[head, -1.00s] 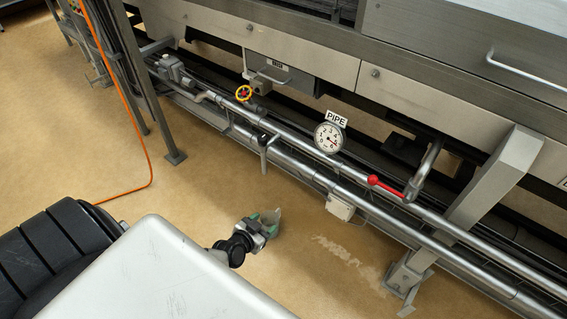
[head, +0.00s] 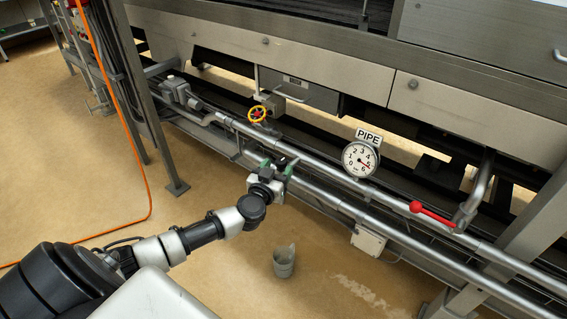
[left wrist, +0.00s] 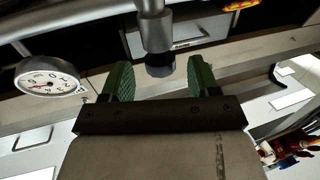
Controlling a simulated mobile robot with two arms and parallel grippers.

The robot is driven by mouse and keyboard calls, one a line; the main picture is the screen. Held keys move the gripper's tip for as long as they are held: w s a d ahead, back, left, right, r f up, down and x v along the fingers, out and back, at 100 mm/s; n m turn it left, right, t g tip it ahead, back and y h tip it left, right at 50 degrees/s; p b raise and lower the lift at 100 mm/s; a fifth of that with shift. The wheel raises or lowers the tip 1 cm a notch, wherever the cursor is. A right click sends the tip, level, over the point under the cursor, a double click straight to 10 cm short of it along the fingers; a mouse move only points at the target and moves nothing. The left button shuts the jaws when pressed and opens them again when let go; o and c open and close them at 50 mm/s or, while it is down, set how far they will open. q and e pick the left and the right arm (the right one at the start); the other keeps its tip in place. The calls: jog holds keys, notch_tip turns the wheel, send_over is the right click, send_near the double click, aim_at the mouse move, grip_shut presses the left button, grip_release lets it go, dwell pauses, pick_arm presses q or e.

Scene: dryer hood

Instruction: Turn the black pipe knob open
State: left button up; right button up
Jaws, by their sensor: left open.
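The black pipe knob (left wrist: 160,66) shows in the left wrist view as a dark cap on the end of a grey pipe stub (left wrist: 157,30). It sits between the two green finger pads of my left gripper (left wrist: 160,80), nearer their tips, with a gap on both sides. In the head view my left gripper (head: 277,166) is open at the lower pipes. It covers most of the knob there, and only a dark bit (head: 283,160) shows between the fingers. My right gripper is not in view.
The gauge (head: 360,158) under the PIPE sign and a red lever (head: 432,214) are to the right. A grey cup-like container (head: 284,262) stands on the floor. An orange hose (head: 118,120) runs down at left.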

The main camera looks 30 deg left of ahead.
aim_at(284, 159)
pick_arm(q)
jog(key=w, duration=0.2)
jog(key=w+b, duration=0.1)
jog(key=w, duration=0.1)
jog(key=shift+a+f, duration=0.1)
jog(key=shift+a, duration=0.25)
jog(key=shift+w, duration=0.35)
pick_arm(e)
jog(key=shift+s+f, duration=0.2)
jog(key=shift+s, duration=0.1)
